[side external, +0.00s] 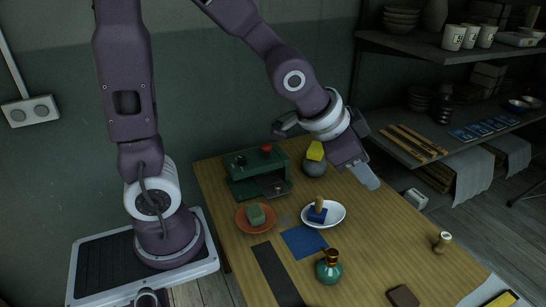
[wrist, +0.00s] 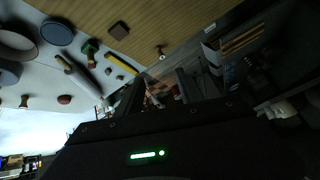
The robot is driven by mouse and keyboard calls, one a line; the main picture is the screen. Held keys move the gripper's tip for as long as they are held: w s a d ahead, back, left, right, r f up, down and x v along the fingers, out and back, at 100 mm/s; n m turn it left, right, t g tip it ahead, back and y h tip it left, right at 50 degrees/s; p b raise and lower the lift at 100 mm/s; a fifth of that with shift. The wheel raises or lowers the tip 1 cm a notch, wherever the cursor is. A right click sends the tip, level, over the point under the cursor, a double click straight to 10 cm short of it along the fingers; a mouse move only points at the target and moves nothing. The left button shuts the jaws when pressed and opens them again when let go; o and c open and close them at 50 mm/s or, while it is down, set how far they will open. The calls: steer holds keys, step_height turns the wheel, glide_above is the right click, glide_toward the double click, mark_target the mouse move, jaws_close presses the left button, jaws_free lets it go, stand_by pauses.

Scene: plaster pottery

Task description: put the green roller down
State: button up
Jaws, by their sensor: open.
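My gripper (side external: 362,172) is raised above the back right part of the wooden table, tilted down to the right. Its jaws are open, and I see nothing held between them. In the wrist view the dark fingers (wrist: 160,92) stand apart with the room behind them. I cannot make out a green roller for certain.
The wooden table (side external: 376,243) has free room at right. A green press (side external: 240,186), an orange plate (side external: 246,226), a white bowl (side external: 335,215), a green bottle (side external: 328,272), a brown block (side external: 402,296) and a stamp (side external: 442,242) stand on it. Shelves (side external: 440,50) are behind right.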

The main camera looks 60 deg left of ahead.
steer(key=s+a+r+n+g, duration=0.1)
steer(key=s+a+r+n, duration=0.1)
steer(key=s, duration=0.8)
steer(key=s+a+r+n+g, duration=0.1)
steer(key=s+a+r+n, duration=0.1)
steer(key=s, duration=0.8)
steer(key=shift+s+r+n+y, duration=0.25)
steer(key=shift+r+n+y, duration=0.15)
steer(key=shift+r, duration=0.05)
